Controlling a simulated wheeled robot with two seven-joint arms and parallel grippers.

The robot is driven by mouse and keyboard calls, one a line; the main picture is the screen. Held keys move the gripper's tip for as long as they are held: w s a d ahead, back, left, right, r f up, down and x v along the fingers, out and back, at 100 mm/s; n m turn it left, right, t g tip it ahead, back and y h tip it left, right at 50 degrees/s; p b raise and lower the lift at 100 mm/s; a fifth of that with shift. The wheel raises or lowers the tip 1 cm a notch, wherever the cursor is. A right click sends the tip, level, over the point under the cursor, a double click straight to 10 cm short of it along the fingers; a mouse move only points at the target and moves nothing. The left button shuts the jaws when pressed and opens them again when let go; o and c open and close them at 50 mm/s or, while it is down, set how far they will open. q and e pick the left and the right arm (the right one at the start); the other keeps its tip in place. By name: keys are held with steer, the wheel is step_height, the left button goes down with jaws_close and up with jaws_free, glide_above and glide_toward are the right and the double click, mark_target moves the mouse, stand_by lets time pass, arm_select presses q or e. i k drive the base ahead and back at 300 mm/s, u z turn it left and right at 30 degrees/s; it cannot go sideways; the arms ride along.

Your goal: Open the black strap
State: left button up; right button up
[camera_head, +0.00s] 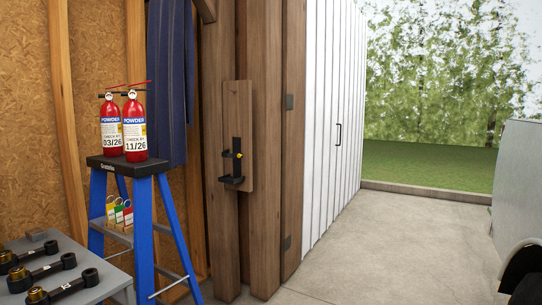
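A black wall bracket (233,180) is fixed low on an upright wooden board (238,100) on the post. A black strap (237,146) with a small yellow part sits on the bracket's upper portion. It is too small to tell whether the strap is fastened or loose. No extinguisher stands in the bracket. Two red fire extinguishers, a left one (111,127) labelled 03/26 and a right one (134,125) labelled 11/26, stand upright on the blue stepladder's black top (117,165). Neither of my grippers shows in the head view.
A grey surface (112,281) at lower left holds several black tools. Coloured tags (119,212) hang on the ladder. A dark blue garment (170,80) hangs behind it. Concrete floor (390,250) is open at centre right. A grey panel with a dark rounded part stands at the right edge.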

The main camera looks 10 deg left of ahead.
mark_target(239, 155)
steer(key=z, duration=0.35)
steer(key=i, duration=2.05)
steer(key=u, duration=0.8)
steer(key=i, duration=1.15)
steer(key=u, duration=1.3)
